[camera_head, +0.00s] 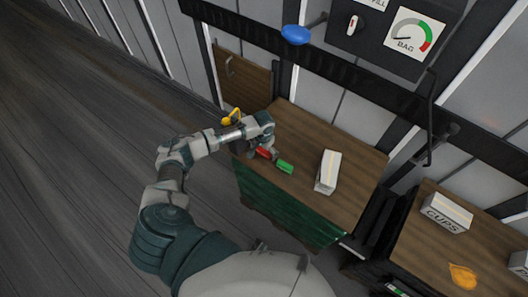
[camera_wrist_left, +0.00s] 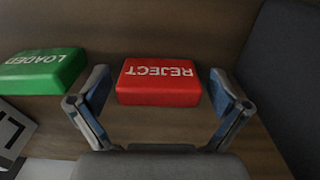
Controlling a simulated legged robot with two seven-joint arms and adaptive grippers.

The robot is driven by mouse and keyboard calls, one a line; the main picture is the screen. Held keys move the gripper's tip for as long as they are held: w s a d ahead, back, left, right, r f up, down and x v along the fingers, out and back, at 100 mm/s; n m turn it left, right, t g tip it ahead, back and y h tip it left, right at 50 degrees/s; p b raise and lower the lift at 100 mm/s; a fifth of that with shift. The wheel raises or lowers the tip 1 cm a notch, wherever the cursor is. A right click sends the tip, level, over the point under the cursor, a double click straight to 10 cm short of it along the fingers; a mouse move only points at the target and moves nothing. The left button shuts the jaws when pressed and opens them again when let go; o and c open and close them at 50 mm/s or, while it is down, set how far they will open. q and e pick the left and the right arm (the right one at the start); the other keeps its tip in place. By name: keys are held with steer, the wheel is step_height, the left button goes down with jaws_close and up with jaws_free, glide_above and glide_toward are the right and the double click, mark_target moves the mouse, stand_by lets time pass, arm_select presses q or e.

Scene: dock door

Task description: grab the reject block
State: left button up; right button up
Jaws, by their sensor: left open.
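The red block marked REJECT (camera_wrist_left: 158,84) lies on the brown wooden table, centred between the fingers of my left gripper (camera_wrist_left: 160,104) in the left wrist view. The fingers are open on either side of it, with a gap at each side. In the head view the reject block (camera_head: 264,153) shows small beside my left gripper (camera_head: 262,148), partly covered by it. A green block marked LOADED (camera_wrist_left: 43,71) lies next to it, and it also shows in the head view (camera_head: 285,166). My right gripper is not in view.
A white box (camera_head: 328,172) stands on the same table (camera_head: 306,204), right of the blocks. A second table at right holds a box marked CUPS (camera_head: 446,213) and an orange item (camera_head: 462,275). A panel with a BAG gauge (camera_head: 409,43) and a blue knob (camera_head: 296,34) are above.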

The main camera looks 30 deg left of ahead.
arm_select(q)
steer(key=shift+a, duration=0.2)
steer(key=shift+c, duration=0.3)
steer(key=c, duration=0.4)
steer(key=shift+d, duration=0.2)
steer(key=c, duration=0.6)
steer(key=shift+d+r, duration=0.1)
steer(key=shift+c, duration=0.2)
steer(key=shift+r, duration=0.1)
